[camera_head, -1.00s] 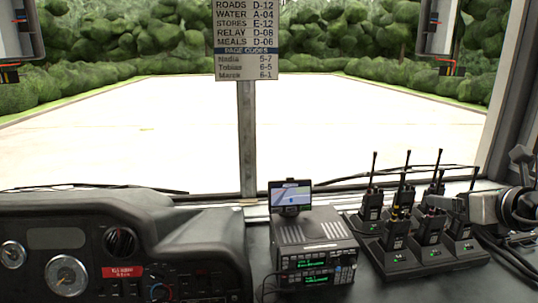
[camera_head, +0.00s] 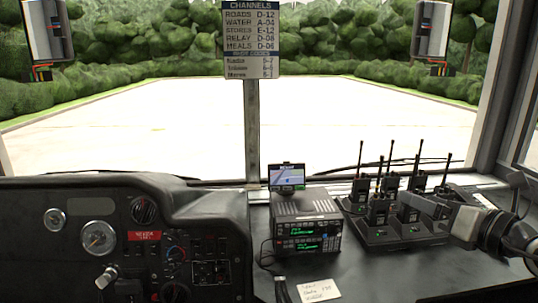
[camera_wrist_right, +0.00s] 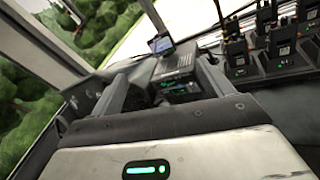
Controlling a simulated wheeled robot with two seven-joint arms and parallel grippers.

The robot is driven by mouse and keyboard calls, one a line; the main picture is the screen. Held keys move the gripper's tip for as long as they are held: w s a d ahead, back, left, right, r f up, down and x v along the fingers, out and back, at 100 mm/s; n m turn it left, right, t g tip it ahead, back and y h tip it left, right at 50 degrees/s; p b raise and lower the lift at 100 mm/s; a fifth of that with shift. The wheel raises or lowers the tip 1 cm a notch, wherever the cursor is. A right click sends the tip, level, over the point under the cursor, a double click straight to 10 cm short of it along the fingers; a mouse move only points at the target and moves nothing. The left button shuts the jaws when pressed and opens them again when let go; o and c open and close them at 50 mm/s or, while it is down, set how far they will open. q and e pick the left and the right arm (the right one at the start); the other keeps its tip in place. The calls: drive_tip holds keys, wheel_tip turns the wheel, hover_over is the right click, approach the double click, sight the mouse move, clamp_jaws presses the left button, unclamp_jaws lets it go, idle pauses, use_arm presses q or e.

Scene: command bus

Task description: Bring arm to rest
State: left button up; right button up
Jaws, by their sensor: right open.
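My right gripper (camera_head: 425,207) comes in from the right edge in the head view, in front of the right end of the radio charger. In the right wrist view its two fingers (camera_wrist_right: 165,85) stand apart with nothing held between them; the desk radio shows beyond the gap. My right forearm reaches back to the right edge. My left arm and gripper are not in view.
Several handheld radios (camera_head: 377,208) stand upright in a black charger (camera_head: 385,238) close to my right gripper. A desk radio (camera_head: 305,236) with a small screen (camera_head: 287,177) stands left of it. A paper note (camera_head: 318,290) lies in front. The windscreen post (camera_head: 252,130) carries a sign (camera_head: 249,40).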

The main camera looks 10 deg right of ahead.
drive_tip(key=s+a+r+m+t+h, duration=0.1)
drive_tip(key=s+a+r+m+t, duration=0.15)
drive_tip(key=a+m+t, duration=0.55)
drive_tip(key=s+f+m+g+h, duration=0.45)
drive_tip(key=f+m+g, duration=0.35)
drive_tip(key=f+m, duration=0.4)
drive_tip(key=s+f+m+g+h, duration=0.4)
drive_tip(key=s+f+m+g, duration=0.25)
drive_tip(key=f+m, duration=0.65)
drive_tip(key=s+a+f+g+y, duration=0.5)
drive_tip(key=s+a+f+g, duration=0.1)
drive_tip(key=s+a, duration=0.35)
use_arm(q)
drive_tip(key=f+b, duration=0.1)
drive_tip(key=b, duration=0.2)
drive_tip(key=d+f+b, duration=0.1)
drive_tip(key=b, duration=0.2)
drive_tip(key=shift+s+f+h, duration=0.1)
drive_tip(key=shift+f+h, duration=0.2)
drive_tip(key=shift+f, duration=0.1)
use_arm(e)
drive_tip(key=w+a+f+t+y, duration=0.4)
drive_tip(key=w+a+f+t, duration=0.3)
drive_tip(key=f, duration=0.2)
drive_tip(key=shift+a+f, duration=0.25)
drive_tip(key=shift+f, duration=0.05)
